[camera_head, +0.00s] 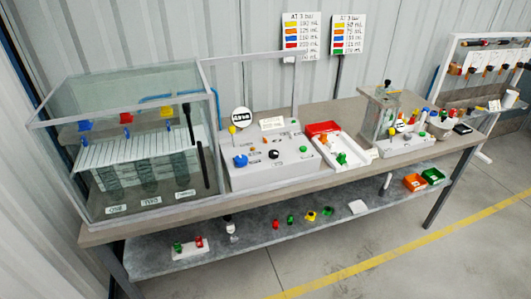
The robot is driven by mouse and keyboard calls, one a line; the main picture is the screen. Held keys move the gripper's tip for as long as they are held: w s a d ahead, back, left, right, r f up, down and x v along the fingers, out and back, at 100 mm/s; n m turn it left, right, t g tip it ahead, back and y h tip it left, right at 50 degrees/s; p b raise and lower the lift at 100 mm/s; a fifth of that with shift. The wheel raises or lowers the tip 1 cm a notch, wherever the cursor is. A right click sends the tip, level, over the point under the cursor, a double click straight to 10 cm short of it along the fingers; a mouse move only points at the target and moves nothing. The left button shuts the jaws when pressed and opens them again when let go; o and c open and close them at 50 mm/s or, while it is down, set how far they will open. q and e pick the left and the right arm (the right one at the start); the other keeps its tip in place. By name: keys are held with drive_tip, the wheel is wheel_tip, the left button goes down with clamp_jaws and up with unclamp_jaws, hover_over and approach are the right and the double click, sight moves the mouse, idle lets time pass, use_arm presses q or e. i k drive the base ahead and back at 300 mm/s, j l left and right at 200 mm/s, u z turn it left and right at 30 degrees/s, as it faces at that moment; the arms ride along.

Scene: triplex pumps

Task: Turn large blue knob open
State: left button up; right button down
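A large blue knob (240,161) sits at the left of the front face of a light grey control box (270,178) on the workbench. It looks lobed, and its exact turn angle is too small to read. A black knob (274,154) and a green knob (303,149) sit to its right on the same box. A yellow knob (232,130) stands above it near a round gauge. Neither of my grippers shows in the head view.
A clear tank (210,125) with blue, red and yellow handles stands left of the box. A red and white tray (345,150) and a clear apparatus (385,112) stand to the right. A lower shelf (262,232) holds small coloured parts. Floor in front is clear.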

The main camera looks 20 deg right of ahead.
sight(241, 160)
drive_tip(key=l+z, duration=1)
